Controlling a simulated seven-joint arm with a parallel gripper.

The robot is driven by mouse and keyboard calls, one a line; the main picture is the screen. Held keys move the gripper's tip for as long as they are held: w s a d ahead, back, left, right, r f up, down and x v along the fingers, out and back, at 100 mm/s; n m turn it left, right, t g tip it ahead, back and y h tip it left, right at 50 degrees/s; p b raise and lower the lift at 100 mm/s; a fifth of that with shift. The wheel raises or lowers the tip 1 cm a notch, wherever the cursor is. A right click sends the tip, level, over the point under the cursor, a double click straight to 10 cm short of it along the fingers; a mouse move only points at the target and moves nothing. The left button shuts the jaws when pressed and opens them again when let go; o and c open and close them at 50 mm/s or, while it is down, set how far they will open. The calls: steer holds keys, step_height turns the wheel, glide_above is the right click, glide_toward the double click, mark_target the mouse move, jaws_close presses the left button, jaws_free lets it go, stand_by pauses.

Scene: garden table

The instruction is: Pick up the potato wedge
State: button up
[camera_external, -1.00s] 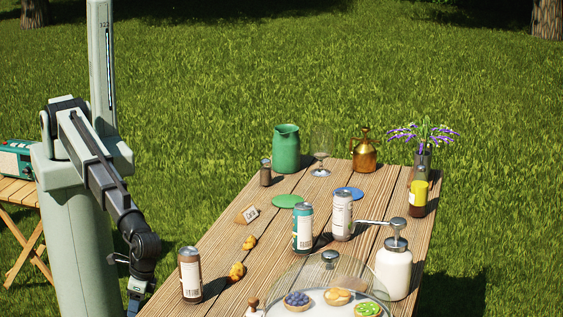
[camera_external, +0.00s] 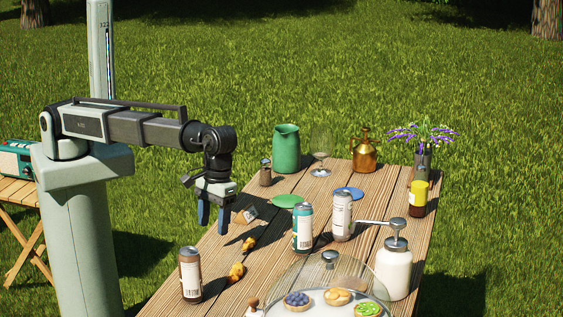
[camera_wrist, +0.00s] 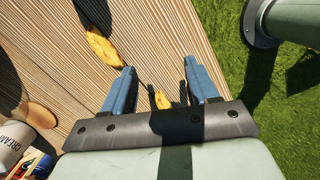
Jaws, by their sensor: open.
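Yellow-brown potato wedges lie on the wooden table. In the external view one piece (camera_external: 249,244) is just right of and below my gripper, and another piece or pair (camera_external: 236,271) lies nearer the camera. In the wrist view a larger wedge (camera_wrist: 104,47) lies beyond the left finger, and a smaller yellow piece (camera_wrist: 162,99) shows between the fingers, partly shadowed. I cannot tell which piece matches which across the views. My gripper (camera_external: 214,226) hangs above the table's left edge, blue fingers pointing down, open and empty. Its fingers also show in the wrist view (camera_wrist: 159,68).
A brown can (camera_external: 191,275) stands at the near left edge. A small card block (camera_external: 245,214) is behind the gripper. A teal can (camera_external: 302,228), a white can (camera_external: 341,216) and a glass dome (camera_external: 340,268) stand to the right. Bare planks (camera_external: 215,255) lie left of the wedges.

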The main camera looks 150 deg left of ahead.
steer(key=s+a+r+n+y, duration=0.1)
steer(key=s+a+r+n, duration=0.15)
steer(key=a, duration=0.35)
steer(key=s+a+r+n, duration=0.1)
steer(key=a+r+n, duration=0.15)
steer(key=a, duration=0.35)
glide_above(250, 237)
steer(key=shift+m, duration=0.3)
steer(key=f, duration=0.5)
steer(key=a+f, duration=0.1)
steer(key=f, duration=0.2)
steer(key=shift+s+f, duration=0.1)
steer(key=shift+s, duration=0.05)
steer(key=shift+d+f, duration=0.25)
steer(key=shift+f, duration=1.1)
steer(key=shift+d+f, duration=0.2)
steer(key=shift+f, duration=1.1)
jaws_close()
